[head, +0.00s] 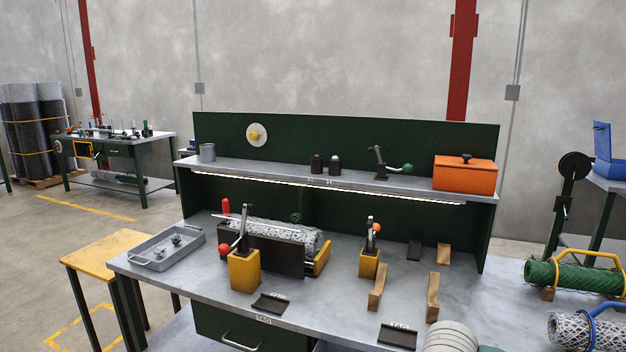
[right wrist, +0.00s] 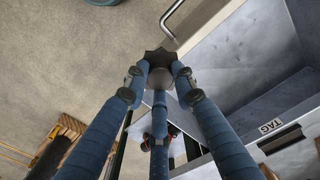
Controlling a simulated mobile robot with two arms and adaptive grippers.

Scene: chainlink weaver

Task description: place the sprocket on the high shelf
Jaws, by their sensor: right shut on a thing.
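The high shelf (head: 300,174) runs along the dark green back panel above the workbench, with a light strip under its front edge. In the right wrist view, my right gripper (right wrist: 160,75) has its blue fingers closed around a dark, toothed piece, the sprocket (right wrist: 160,56). The fingers hide part of it. The sprocket is held in the air, with floor and the edge of a bench behind it. Neither gripper is clearly seen in the head view, and my left gripper is out of view.
The shelf holds a grey cup (head: 208,152), two dark small cylinders (head: 317,164), a green-knobbed clamp (head: 380,165) and an orange box (head: 465,173). Free gaps lie between them. Below, the bench carries a grey tray (head: 150,262), yellow-based clamps (head: 244,272) and wooden blocks (head: 433,298).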

